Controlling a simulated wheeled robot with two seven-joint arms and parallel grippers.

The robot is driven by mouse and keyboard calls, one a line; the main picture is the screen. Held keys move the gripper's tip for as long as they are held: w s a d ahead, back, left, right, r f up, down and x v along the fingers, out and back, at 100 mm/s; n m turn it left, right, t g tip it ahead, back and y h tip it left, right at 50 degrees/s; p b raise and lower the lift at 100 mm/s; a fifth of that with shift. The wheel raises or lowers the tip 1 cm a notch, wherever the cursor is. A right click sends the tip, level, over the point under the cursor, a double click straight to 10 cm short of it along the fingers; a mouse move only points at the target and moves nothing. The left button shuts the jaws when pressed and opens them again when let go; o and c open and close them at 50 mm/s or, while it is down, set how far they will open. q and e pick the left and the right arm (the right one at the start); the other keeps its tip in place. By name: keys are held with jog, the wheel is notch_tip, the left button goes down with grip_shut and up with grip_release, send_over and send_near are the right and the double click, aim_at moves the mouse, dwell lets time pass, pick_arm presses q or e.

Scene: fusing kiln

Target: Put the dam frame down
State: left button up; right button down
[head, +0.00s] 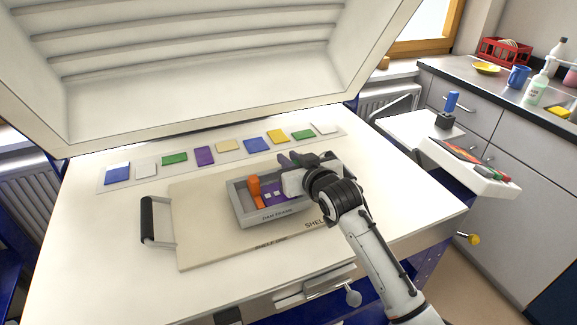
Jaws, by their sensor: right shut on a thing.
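The dam frame (274,216) is a grey rectangular frame with a label on its front wall. It is over the right part of the pale kiln shelf (205,235), level or nearly so; I cannot tell whether it touches the shelf. An orange upright piece (254,193) stands at its left side, and purple and small pale pieces (272,194) show inside it. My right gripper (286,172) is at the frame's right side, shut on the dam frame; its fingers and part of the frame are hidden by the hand. My left gripper is out of view.
A strip of coloured glass pieces (205,155) lies behind the shelf. A black handle (147,220) stands at the shelf's left. The raised kiln lid (200,90) is behind. A side tray (480,182) and a sink counter (500,88) are at right.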

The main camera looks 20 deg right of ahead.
jog(key=shift+f, duration=0.75)
jog(key=c, duration=1.6)
grip_release()
jog(key=shift+c, duration=0.2)
jog(key=v, duration=1.2)
